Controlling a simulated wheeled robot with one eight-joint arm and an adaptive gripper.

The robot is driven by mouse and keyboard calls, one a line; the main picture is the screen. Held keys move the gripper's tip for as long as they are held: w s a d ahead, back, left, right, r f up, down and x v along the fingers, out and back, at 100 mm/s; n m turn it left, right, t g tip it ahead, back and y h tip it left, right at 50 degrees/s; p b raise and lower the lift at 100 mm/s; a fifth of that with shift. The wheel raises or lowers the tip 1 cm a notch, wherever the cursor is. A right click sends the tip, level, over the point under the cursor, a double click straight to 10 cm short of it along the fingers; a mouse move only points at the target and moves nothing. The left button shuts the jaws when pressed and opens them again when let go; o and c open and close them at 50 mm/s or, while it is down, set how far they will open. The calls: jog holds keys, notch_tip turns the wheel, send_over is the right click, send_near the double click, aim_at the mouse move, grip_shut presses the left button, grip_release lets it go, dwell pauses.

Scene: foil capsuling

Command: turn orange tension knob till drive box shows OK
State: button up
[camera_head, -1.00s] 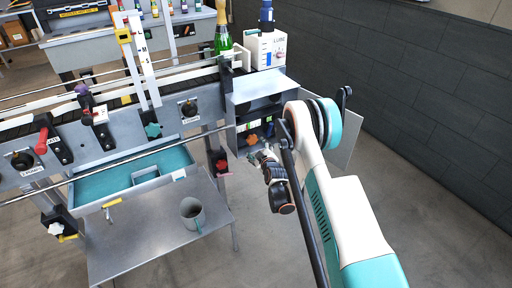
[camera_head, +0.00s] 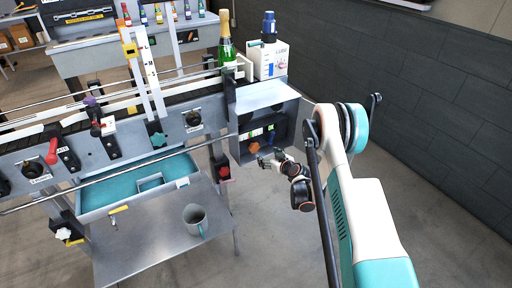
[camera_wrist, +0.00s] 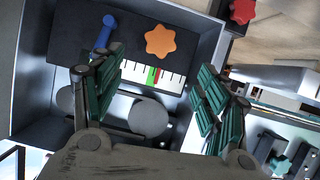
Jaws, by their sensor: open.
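The drive box (camera_head: 292,129) is open at the front, under the end of the conveyor. Inside it is the orange tension knob (camera_head: 254,147), star-shaped; it also shows in the wrist view (camera_wrist: 160,41), upper middle. Below the knob there, a white scale (camera_wrist: 172,82) has a green band and a thin red mark at or beside the band's right side. I cannot read any OK. My gripper (camera_wrist: 160,66) is open and empty, its green ribbed fingers on either side of the knob's line, apart from it. In the head view my gripper (camera_head: 264,160) is just below right of the knob.
A blue lever (camera_wrist: 103,32) stands left of the knob in the box. The box wall (camera_wrist: 205,52) is close to my right finger. A red knob (camera_wrist: 242,11) is outside it. A grey mug (camera_head: 195,218) stands on the lower metal table. Floor to the right is clear.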

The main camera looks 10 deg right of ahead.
aim_at(255, 149)
jog(key=b+x, duration=0.4)
jog(key=x, duration=0.9)
jog(key=shift+w+a+b, duration=0.2)
jog(key=shift+w+b, duration=0.1)
jog(key=shift+w, duration=0.05)
jog(key=c, duration=1.1)
